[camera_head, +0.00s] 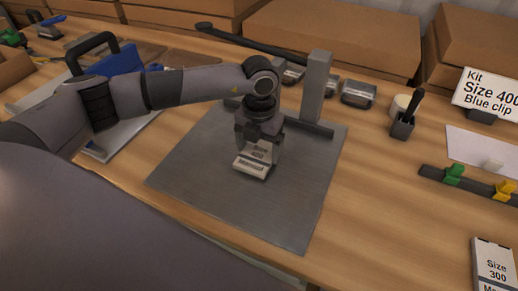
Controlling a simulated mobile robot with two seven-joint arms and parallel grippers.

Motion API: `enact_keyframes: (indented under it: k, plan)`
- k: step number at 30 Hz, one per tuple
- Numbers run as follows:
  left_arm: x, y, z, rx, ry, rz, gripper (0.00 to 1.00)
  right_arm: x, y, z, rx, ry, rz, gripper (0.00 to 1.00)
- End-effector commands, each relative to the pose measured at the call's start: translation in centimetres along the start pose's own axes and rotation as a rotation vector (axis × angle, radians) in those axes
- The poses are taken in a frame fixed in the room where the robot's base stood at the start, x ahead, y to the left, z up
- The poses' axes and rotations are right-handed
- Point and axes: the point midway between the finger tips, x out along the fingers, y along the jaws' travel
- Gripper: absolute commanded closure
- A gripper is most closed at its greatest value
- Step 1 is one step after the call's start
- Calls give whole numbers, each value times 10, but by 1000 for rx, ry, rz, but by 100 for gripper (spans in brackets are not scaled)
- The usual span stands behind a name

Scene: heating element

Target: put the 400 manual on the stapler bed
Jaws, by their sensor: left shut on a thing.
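The 400 manual (253,165) is a small pale booklet marked "Size 400 Manual". My left gripper (259,145) is shut on it, over the middle of the flat grey stapler bed (214,204). I cannot tell whether the manual touches the bed or is held just above it. The stapler's grey post (316,88) stands at the back of the bed, with a long dark lever (240,41) reaching left from it. My right gripper is not in view.
A "Kit Size 400 Blue clip" sign (491,91) stands at the right. A dark rail with a green clip (453,174) and a yellow clip (504,190) lies below it. A "Size 300" manual (493,264) is at the lower right. Cardboard boxes (330,40) line the back.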

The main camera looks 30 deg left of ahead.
Motion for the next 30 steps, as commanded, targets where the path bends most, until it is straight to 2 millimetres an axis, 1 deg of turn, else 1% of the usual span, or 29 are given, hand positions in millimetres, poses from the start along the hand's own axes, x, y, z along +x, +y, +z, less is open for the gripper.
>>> enact_keyframes:
  k: [1,3,10,14,15,16,22,25,28,30]
  plan:
    - [7,0,0,1,2,0,48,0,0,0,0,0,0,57]
    - [12,0,0,1,0,0,48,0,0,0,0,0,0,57]
    - [13,0,0,1,-1,0,48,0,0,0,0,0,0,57]
    - [17,0,0,1,-1,0,48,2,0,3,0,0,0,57]
    - [16,0,0,1,-1,0,3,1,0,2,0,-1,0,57]
    - [16,0,0,1,-1,0,0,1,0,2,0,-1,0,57]
    - [15,0,0,1,-1,0,0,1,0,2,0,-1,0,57]
    - [11,0,0,1,-1,0,0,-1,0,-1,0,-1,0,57]
    - [0,-1,1,2,-5,-2,0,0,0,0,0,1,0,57]
    - [-14,0,1,2,-7,-2,0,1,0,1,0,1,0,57]
